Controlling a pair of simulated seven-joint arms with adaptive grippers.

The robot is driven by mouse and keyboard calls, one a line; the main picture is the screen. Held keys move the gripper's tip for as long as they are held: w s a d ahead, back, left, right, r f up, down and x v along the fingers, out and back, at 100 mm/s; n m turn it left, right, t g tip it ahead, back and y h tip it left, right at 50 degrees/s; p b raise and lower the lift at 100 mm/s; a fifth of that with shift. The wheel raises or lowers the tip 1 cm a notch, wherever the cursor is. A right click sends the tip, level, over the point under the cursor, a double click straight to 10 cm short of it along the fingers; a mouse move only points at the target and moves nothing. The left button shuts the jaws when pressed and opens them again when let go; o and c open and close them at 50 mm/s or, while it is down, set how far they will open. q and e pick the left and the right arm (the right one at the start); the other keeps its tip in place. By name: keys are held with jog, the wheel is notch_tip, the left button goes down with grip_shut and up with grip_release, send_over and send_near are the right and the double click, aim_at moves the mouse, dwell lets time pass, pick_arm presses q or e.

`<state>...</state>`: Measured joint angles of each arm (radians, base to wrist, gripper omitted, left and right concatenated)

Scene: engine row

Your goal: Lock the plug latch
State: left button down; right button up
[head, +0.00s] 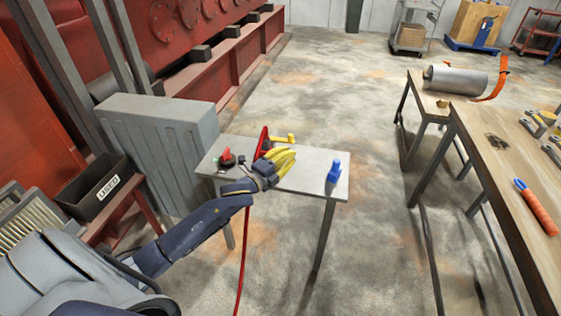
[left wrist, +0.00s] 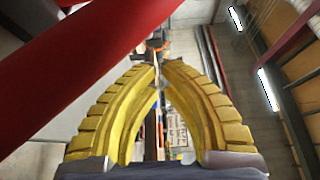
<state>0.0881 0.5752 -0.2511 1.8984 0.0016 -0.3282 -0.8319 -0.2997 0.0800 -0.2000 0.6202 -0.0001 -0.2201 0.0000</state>
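A small grey table (head: 312,183) stands in the middle of the head view. On it is a red and black part (head: 227,158) at the left. An upright red piece (head: 262,143) and a yellow piece (head: 284,139) stand close behind my left gripper (head: 292,154). I cannot tell which part is the plug latch. My left gripper has yellow fingers and partly hides the parts there. In the left wrist view its fingertips (left wrist: 163,62) curve close together with a narrow gap; no held thing is clear. My right gripper is not in view.
A blue item (head: 334,171) stands on the table's right. A red cable (head: 243,255) hangs down in front. A grey cabinet (head: 160,140) and a box marked USED (head: 105,190) are at left. A large red bar (left wrist: 75,75) crosses the left wrist view. A workbench (head: 505,185) is right.

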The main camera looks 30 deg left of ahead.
aim_at(293, 143)
pick_arm(q)
jog(key=shift+w+a, duration=0.25)
jog(key=shift+w, duration=0.8)
jog(key=shift+w+a, duration=0.3)
jog(key=shift+w, duration=0.7)
jog(key=shift+w+a, duration=0.25)
jog(key=shift+w, duration=0.8)
jog(key=shift+w, duration=0.15)
jog(key=shift+w+n+y, duration=0.2)
jog(key=shift+n+y, duration=0.1)
jog(key=shift+y, duration=0.2)
